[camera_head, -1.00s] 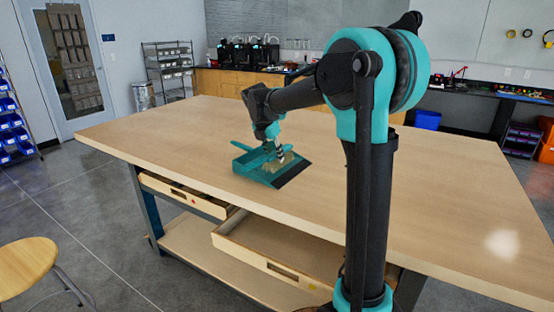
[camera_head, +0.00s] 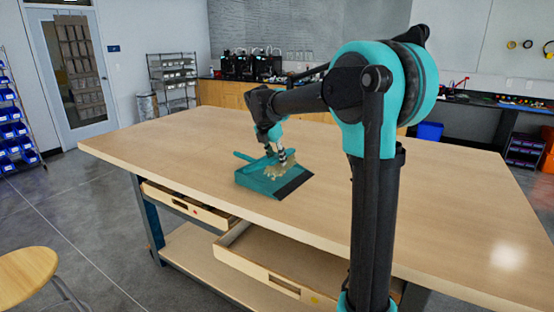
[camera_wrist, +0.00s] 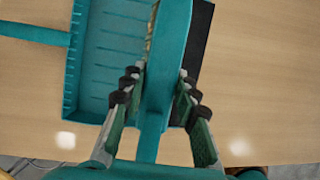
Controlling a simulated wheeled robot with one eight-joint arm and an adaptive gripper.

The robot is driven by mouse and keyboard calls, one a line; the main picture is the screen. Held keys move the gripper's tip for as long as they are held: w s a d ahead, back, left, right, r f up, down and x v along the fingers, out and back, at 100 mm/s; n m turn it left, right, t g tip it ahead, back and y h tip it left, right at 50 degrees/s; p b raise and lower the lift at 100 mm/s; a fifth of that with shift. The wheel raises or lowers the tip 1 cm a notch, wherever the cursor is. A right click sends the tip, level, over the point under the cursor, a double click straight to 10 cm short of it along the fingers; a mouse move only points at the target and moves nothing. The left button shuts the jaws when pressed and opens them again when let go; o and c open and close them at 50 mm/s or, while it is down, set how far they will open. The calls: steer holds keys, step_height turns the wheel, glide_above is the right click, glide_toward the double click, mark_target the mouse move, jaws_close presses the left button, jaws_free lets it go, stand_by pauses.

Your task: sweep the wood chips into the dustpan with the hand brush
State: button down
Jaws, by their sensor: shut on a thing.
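The fingers (camera_wrist: 155,92) sit on both sides of the brush. The brush lies across the right part of the pan and hides some of it. Tan wood chips (camera_head: 281,171) show in the pan beneath my gripper; I cannot separate them clearly from the bristles.
The workbench top (camera_head: 420,190) is clear around the dustpan. An open drawer (camera_head: 268,262) juts from the front, beside another partly open drawer (camera_head: 190,205). A round stool (camera_head: 25,272) stands at the lower left.

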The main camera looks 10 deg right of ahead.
steer(key=shift+r, duration=2.5)
steer(key=shift+s+f, duration=0.1)
